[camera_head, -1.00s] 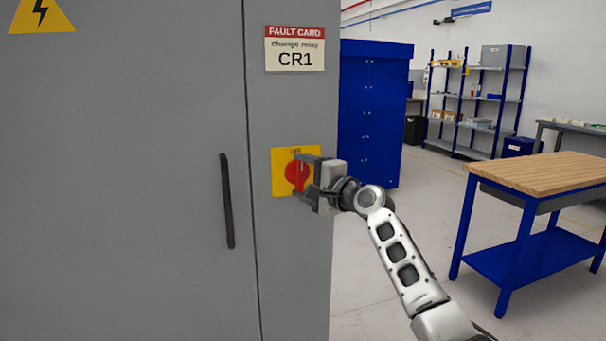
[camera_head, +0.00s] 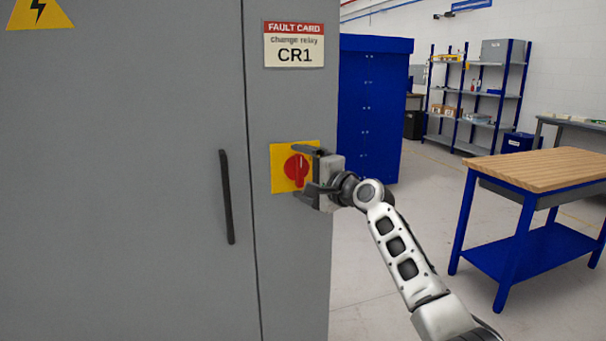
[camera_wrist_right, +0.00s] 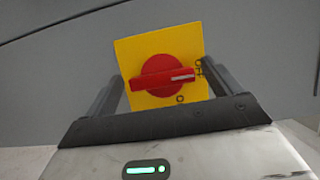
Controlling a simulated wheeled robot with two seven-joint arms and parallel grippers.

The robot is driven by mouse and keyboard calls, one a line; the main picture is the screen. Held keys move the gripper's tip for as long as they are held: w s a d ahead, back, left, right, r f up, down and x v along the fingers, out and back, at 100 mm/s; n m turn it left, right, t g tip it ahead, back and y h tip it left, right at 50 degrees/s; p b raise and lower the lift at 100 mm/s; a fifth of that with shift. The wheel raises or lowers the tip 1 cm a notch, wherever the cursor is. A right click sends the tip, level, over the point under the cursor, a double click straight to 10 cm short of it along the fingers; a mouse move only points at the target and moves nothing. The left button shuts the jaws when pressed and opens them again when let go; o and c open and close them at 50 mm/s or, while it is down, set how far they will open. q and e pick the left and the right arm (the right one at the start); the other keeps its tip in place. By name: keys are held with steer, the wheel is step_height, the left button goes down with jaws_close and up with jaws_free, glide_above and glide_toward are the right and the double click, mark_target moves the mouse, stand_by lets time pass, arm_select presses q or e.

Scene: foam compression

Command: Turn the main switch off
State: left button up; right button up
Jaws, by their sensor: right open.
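The main switch has a round red knob (camera_head: 295,170) with a raised bar handle, on a yellow plate (camera_head: 278,180) on the grey cabinet. In the head view the bar stands about upright. In the right wrist view the knob (camera_wrist_right: 160,76) shows its bar nearly level, with the white mark towards the right, by small lettering; an "O" is printed below. My right gripper (camera_head: 299,171) is open, coming from the right, with one finger above and one below the knob. The fingers appear apart from the bar. My left gripper is not in view.
The grey cabinet (camera_head: 130,150) fills the left, with a long dark door handle (camera_head: 227,197). A fault card (camera_head: 294,45) reading CR1 is above the switch. A blue cabinet (camera_head: 372,110), shelves (camera_head: 478,93) and a wooden-topped workbench (camera_head: 540,168) stand behind at the right, with open floor between.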

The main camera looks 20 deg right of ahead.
steer(key=b+v, duration=0.2)
steer(key=v, duration=1.4)
steer(key=shift+f, duration=0.15)
steer(key=s+a+f+n+g+h, duration=0.1)
steer(key=s+a+f+n, duration=0.1)
steer(key=f, duration=0.6)
steer(key=s+a+f+n+g+h, duration=0.1)
steer(key=s+f+n, duration=0.15)
steer(key=f, duration=0.65)
steer(key=s+a+f+n+g+h, duration=0.1)
steer(key=s+a+f+n, duration=0.15)
steer(key=f, duration=0.55)
steer(key=s+a+f+n+g, duration=0.1)
steer(key=s+a+f+n, duration=0.1)
steer(key=s+f, duration=0.3)
steer(key=s+a+f+n+g, duration=0.1)
steer(key=s+a+f+n, duration=0.1)
steer(key=s+f, duration=0.3)
steer(key=s+a+f+n+g+h, duration=0.1)
steer(key=s+a+f+n, duration=0.2)
steer(key=s, duration=0.8)
steer(key=shift+f+n, duration=0.8)
steer(key=shift+f, duration=0.15)
steer(key=shift+a, duration=0.1)
